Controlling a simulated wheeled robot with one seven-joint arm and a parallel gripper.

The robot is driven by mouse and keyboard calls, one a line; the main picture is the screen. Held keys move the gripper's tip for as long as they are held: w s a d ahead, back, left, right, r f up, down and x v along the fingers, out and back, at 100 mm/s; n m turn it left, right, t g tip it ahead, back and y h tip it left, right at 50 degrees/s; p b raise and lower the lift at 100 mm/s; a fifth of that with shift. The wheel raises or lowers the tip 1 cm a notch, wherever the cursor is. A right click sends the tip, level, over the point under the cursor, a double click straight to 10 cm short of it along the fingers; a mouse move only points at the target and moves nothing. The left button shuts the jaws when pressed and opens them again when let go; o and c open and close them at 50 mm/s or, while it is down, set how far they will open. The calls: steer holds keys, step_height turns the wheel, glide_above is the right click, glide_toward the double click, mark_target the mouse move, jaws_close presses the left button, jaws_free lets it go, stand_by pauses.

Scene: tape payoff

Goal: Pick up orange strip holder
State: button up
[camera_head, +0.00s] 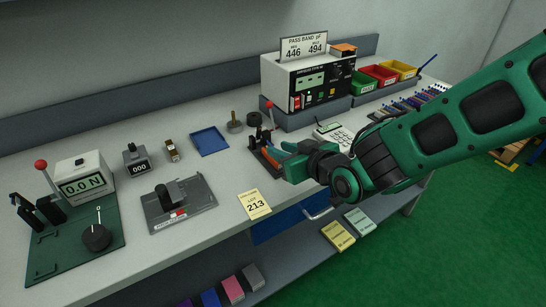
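An orange-brown strip-like piece (268,157) lies on the bench at the foot of a small black fixture (264,138) with a red-knobbed lever. It may be the strip holder, but it is small and partly hidden by my gripper. My gripper (285,158) comes in from the right, its teal fingers pointing left, close beside this piece. I cannot tell whether the fingers touch it or hold anything. Another orange object (344,48) sits on top of the white instrument.
The white instrument (292,78) with a display sign stands behind. Green, red and yellow bins (379,74) are at the back right. A keypad device (336,134), blue tray (209,141), yellow card (254,204) and grey fixture (194,197) surround my gripper.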

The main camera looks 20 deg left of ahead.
steer(key=shift+x, duration=2.55)
steer(key=shift+w+r, duration=0.1)
steer(key=shift+r, duration=0.05)
jaws_close()
